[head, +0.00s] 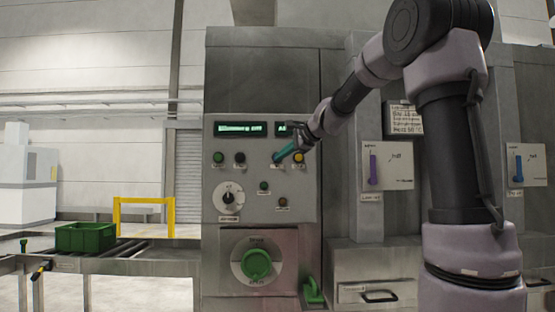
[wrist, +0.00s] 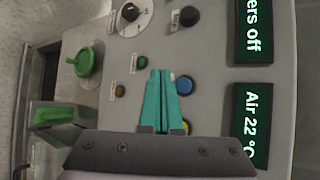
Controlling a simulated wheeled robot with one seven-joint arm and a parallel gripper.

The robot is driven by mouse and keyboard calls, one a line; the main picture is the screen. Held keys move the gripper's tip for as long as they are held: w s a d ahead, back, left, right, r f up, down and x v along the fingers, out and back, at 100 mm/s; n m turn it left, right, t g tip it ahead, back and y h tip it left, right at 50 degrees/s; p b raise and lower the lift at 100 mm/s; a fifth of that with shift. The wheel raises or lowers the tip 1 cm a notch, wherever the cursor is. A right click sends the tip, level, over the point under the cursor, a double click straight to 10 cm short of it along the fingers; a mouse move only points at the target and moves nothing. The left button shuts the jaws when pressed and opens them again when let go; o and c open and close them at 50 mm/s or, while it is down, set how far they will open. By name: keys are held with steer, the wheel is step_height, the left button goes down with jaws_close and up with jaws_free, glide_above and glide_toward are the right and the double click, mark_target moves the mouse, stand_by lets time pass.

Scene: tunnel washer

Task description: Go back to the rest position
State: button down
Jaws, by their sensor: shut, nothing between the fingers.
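My gripper (head: 283,155) is in front of the grey control panel (head: 221,129), by the upper row of buttons. In the wrist view its teal fingers (wrist: 160,75) lie together with nothing between them. They are close to a blue button (wrist: 184,86), partly covering the panel behind; I cannot tell whether they touch it. My arm reaches in from the right of the head view.
The panel has a selector knob (head: 229,198), a large green rotary handle (head: 256,263) and displays (head: 240,128). A lever plate (head: 388,166) and a drawer (head: 377,291) are to the right. A green crate (head: 85,237) sits on the roller conveyor at left, before a yellow rail (head: 145,202).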

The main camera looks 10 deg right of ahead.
stand_by(0.3)
steer(key=s+d+f+n+g+h, duration=0.1)
steer(key=s+f, duration=0.4)
steer(key=s, duration=0.6)
steer(key=s+d+f+n+g+h, duration=0.1)
steer(key=s+f+n, duration=0.5)
steer(key=s, duration=0.6)
steer(key=s+d+f+n+g+h, duration=0.2)
steer(key=s+d+f+n, duration=0.2)
steer(key=s, duration=0.7)
steer(key=shift+s+f+h, duration=0.4)
steer(key=shift+f, duration=0.5)
